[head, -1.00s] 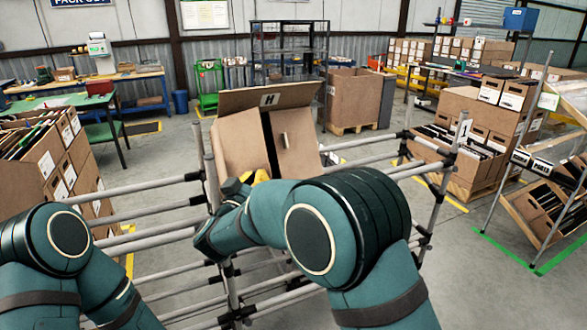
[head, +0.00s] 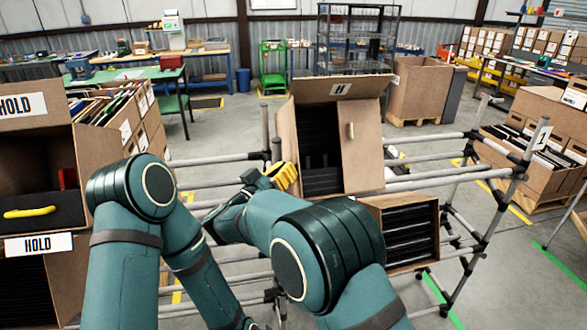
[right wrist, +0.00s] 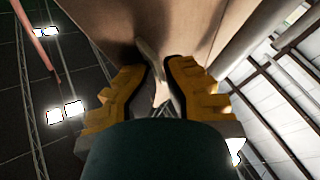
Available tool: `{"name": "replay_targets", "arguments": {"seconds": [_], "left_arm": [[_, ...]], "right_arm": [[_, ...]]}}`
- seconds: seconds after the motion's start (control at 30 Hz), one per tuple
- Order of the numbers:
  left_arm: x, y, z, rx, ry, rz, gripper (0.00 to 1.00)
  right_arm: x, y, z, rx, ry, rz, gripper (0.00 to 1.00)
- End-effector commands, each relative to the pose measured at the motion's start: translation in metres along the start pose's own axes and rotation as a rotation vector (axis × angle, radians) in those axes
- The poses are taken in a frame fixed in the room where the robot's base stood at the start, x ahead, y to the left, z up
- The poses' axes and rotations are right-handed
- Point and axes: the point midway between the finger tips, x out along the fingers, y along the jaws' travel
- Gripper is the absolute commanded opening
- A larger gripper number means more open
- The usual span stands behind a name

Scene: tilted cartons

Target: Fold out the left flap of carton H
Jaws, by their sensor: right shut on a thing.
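Carton H (head: 362,150) is a brown carton tilted on the pipe rack, with its H-labelled top flap (head: 341,89) raised. Its left flap (head: 287,128) stands swung out at the left side, seen nearly edge-on. Its right flap, with a pale handle, still covers the right part of the front. Dark slotted contents (head: 319,145) show in the opening. My right gripper (head: 284,177), yellow-fingered, is at the left flap's lower edge. In the right wrist view its fingers (right wrist: 158,88) are shut on a pale handle on the brown flap. My left gripper is out of view.
The pipe rack (head: 440,178) runs around the carton. Another carton with dark slots (head: 404,236) sits below right. A carton labelled HOLD (head: 38,135) stands close at left. Stocked cartons (head: 560,115) are at right. Grey floor is open behind.

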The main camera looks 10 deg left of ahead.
Motion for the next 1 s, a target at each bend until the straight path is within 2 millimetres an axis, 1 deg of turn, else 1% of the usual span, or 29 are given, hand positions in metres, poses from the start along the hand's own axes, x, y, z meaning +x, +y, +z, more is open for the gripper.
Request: {"name": "replay_targets", "arguments": {"seconds": [0.07, 0.77, 0.8, 0.83, 0.87, 1.0], "left_arm": [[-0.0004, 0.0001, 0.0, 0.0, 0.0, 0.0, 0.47], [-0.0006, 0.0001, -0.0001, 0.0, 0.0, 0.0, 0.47], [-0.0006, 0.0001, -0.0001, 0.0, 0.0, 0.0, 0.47], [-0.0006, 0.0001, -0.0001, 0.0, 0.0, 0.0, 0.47], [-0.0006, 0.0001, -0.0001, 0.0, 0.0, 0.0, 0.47], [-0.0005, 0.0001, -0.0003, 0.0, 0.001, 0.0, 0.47]], "right_arm": [[0.0004, -0.002, -0.0031, 0.007, 0.005, -0.004, 0.0], [0.0009, -0.0046, -0.0012, 0.003, 0.003, -0.003, 0.0], [0.001, -0.0044, -0.001, 0.003, 0.002, -0.002, 0.22], [0.0009, -0.0043, -0.0008, 0.003, 0.002, -0.002, 0.33], [0.0008, -0.0043, -0.0007, 0.002, 0.002, -0.002, 0.34], [-0.0001, -0.0044, -0.0003, 0.001, 0.001, -0.002, 0.34]]}}
